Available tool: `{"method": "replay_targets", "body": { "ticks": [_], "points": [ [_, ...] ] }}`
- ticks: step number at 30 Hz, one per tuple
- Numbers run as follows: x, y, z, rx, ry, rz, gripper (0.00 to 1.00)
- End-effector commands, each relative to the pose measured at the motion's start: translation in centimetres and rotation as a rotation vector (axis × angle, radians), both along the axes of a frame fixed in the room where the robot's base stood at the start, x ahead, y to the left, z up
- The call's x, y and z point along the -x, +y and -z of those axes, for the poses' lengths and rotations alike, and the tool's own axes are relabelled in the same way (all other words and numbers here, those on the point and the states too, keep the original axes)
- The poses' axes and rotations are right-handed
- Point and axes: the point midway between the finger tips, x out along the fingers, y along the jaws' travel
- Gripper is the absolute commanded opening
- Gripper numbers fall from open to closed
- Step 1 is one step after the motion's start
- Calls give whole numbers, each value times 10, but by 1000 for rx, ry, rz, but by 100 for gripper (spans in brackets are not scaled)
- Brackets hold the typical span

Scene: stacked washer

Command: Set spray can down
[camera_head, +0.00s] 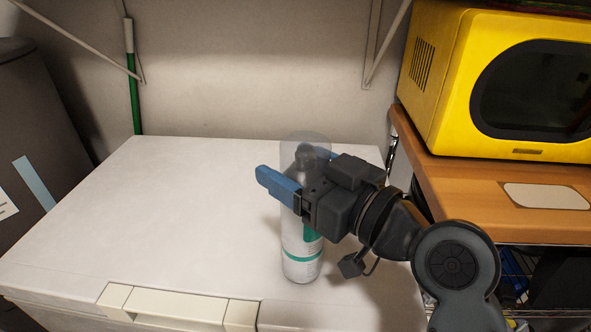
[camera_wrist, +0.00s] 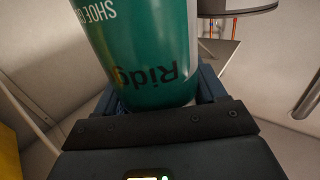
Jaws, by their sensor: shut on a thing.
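The spray can (camera_head: 302,262) is white and green with a clear cap, and it stands upright over the white top surface (camera_head: 180,210) in the head view. My gripper (camera_head: 292,172) reaches in from the right and is shut on the can's upper part, its blue fingers on either side. In the wrist view the green can body (camera_wrist: 145,50) fills the upper middle between the fingers, with its lettering upside down. The can's base is near or on the white surface; I cannot tell whether it touches.
A yellow microwave (camera_head: 520,85) stands on a wooden shelf (camera_head: 470,190) to the right. A dark grey bin (camera_head: 40,120) is at the left. A green-handled pole (camera_head: 133,95) leans at the back wall. The white top is clear left of the can.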

Motion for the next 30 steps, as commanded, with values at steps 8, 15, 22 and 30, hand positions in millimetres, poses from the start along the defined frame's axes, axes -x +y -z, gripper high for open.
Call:
{"method": "replay_targets", "body": {
  "ticks": [8, 15, 22, 30],
  "points": [
    [0, 0, 7, -2, -3, 0, 0],
    [0, 0, 10, -1, -1, 0, 73],
    [0, 0, 10, -1, -1, 0, 95],
    [0, 0, 9, -1, -1, 0, 96]
  ]
}}
